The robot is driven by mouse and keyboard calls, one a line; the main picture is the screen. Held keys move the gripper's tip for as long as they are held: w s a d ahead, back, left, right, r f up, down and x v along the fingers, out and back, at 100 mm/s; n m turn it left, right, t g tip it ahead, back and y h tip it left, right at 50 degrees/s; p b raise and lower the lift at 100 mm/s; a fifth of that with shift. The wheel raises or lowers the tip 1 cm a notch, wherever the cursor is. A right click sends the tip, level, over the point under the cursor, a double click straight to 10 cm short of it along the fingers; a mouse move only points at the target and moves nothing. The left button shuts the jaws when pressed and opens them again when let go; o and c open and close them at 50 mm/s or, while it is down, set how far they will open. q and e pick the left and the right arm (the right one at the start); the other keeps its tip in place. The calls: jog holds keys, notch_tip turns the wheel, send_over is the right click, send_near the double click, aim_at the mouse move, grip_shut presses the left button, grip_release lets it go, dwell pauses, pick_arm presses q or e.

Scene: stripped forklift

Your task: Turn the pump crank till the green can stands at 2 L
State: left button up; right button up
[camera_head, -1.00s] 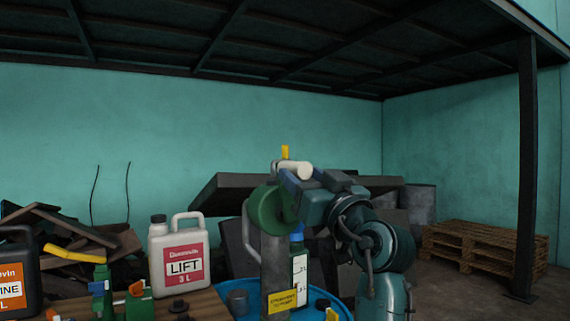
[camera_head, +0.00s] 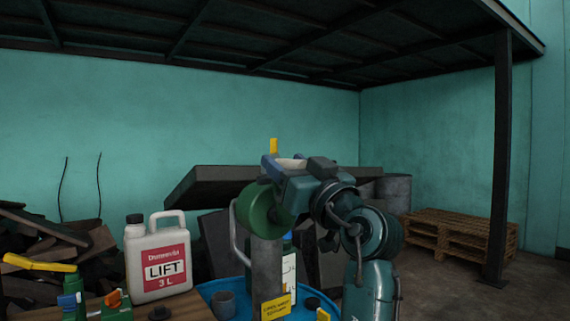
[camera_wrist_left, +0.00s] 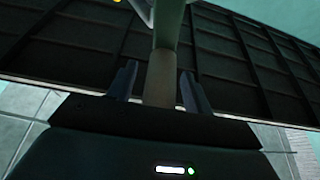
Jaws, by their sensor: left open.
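The pump has a grey column (camera_head: 267,268) with a green round housing (camera_head: 256,208) at its top. The pale crank grip (camera_head: 291,163) stands at the upper right of the housing. My left gripper (camera_head: 295,165) is open, with its fingers on either side of the grip. In the left wrist view the grip (camera_wrist_left: 159,78) runs between the two apart fingers. A pale marked scale (camera_head: 289,275) shows partly behind the column. I cannot make out the green can or its level. My right gripper is not in view.
A white LIFT jug (camera_head: 158,262) stands on the wooden bench (camera_head: 190,305) at left, near a yellow-handled green tool (camera_head: 72,300). A blue drum top (camera_head: 215,288) bears a grey cup (camera_head: 224,301). A dark slab (camera_head: 210,186) lies behind the pump. Pallets (camera_head: 455,235) stand at right.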

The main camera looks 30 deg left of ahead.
pick_arm(q)
jog(key=shift+c, duration=0.2)
grip_shut()
dwell(0.4)
